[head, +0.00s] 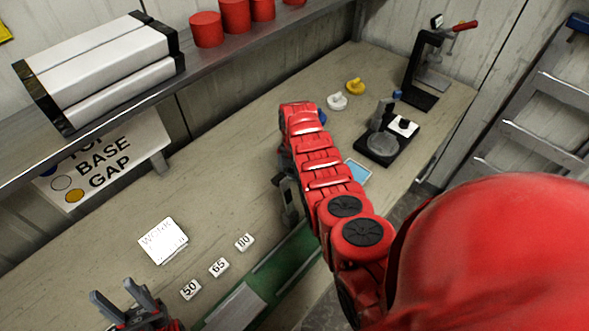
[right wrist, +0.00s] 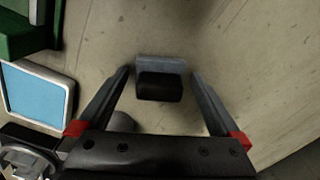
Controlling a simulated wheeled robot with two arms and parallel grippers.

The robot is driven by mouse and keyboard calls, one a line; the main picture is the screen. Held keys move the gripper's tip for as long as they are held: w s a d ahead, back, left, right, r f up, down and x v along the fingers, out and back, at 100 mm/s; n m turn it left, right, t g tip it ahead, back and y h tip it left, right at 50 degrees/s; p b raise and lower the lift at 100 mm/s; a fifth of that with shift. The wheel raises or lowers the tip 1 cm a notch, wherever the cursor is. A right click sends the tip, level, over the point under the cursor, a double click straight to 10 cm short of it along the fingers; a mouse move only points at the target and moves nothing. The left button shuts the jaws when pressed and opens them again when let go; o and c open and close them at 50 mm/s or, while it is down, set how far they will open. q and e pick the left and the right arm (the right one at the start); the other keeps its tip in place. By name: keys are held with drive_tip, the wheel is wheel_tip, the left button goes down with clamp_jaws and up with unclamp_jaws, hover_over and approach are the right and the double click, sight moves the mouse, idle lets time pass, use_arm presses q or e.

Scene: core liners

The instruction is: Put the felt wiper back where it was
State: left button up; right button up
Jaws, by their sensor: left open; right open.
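In the right wrist view, a small block with a grey strip and a black body (right wrist: 160,86), which looks like the felt wiper, lies on the bench top. My right gripper (right wrist: 161,74) is open, with one finger on each side of the block and a gap on both sides. In the head view my red right arm reaches over the middle of the bench and hides the block. My left gripper (head: 113,289) is open and empty at the lower left, near the bench's front part.
A black stand (head: 383,146) and clamp press (head: 425,75) stand at the back right. White number tags (head: 218,267) and a note card (head: 162,241) lie left. A shelf (head: 205,68) overhangs the back.

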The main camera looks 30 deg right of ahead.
wheel_tip(320, 180, up, 9)
drive_tip(key=b, duration=0.3)
drive_tip(key=shift+w+f, duration=0.1)
drive_tip(key=shift+f, duration=0.05)
wheel_tip(320, 180, up, 2)
drive_tip(key=shift+a+r+p, duration=0.1)
drive_tip(key=shift+r+p, duration=0.15)
drive_tip(key=shift+p, duration=0.5)
drive_tip(key=shift+r+p, duration=0.3)
drive_tip(key=shift+r, duration=0.3)
drive_tip(key=shift+f, duration=0.1)
drive_tip(key=shift+s, duration=0.2)
